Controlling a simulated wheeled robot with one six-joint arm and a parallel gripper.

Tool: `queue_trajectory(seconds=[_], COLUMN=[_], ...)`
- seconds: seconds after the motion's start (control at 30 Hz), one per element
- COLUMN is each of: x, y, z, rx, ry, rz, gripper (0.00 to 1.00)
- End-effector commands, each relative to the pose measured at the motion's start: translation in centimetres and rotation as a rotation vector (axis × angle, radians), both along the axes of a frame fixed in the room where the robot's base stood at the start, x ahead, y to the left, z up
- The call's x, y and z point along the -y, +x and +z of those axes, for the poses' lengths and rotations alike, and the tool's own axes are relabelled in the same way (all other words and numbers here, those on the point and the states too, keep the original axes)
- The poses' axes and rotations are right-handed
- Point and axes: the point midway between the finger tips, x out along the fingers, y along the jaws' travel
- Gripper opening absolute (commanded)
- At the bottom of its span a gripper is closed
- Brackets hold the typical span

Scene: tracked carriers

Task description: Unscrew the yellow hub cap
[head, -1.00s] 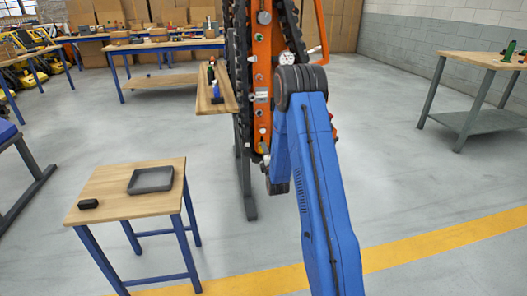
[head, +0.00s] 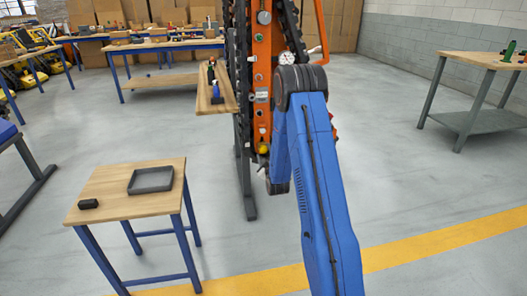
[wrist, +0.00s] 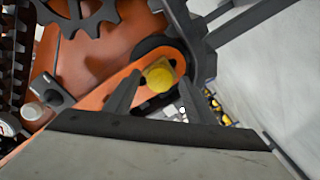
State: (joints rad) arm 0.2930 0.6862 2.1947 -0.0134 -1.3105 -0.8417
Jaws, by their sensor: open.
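The yellow hub cap (wrist: 160,76) sits at the rounded end of an orange arm plate (wrist: 125,82) on the tracked carrier. It also shows in the head view (head: 264,150), low on the orange frame. In the wrist view my gripper (wrist: 158,88) is open, with one dark finger to each side of the cap. The fingers appear apart from the cap; their exact depth to it is hard to tell. In the head view my blue arm hides most of the gripper.
A small wooden table (head: 125,205) with a grey tray (head: 151,180) and a black block (head: 88,204) stands at the lower left. A wooden shelf (head: 212,93) with tools is beside the carrier. In the wrist view a toothed sprocket (wrist: 80,12) and black track (wrist: 14,60) are close by.

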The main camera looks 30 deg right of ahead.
Motion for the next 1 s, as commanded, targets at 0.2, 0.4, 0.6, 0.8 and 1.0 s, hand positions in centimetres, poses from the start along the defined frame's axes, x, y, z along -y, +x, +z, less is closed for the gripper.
queue_trajectory(seconds=[0.2, 0.4, 0.6, 0.8, 1.0], x=[0.0, 0.0, 0.0, 0.0, 0.0], y=[0.0, 0.0, 0.0, 0.0, 0.0], z=[0.0, 0.0, 0.0, 0.0, 0.0], rx=[0.041, 0.098, 0.154, 0.209, 0.234], ry=[0.144, 0.341, 0.536, 0.726, 0.814], rz=[0.0, 0.0, 0.0, 0.0, 0.0], gripper=[0.5, 0.5, 0.5, 0.5, 0.5])
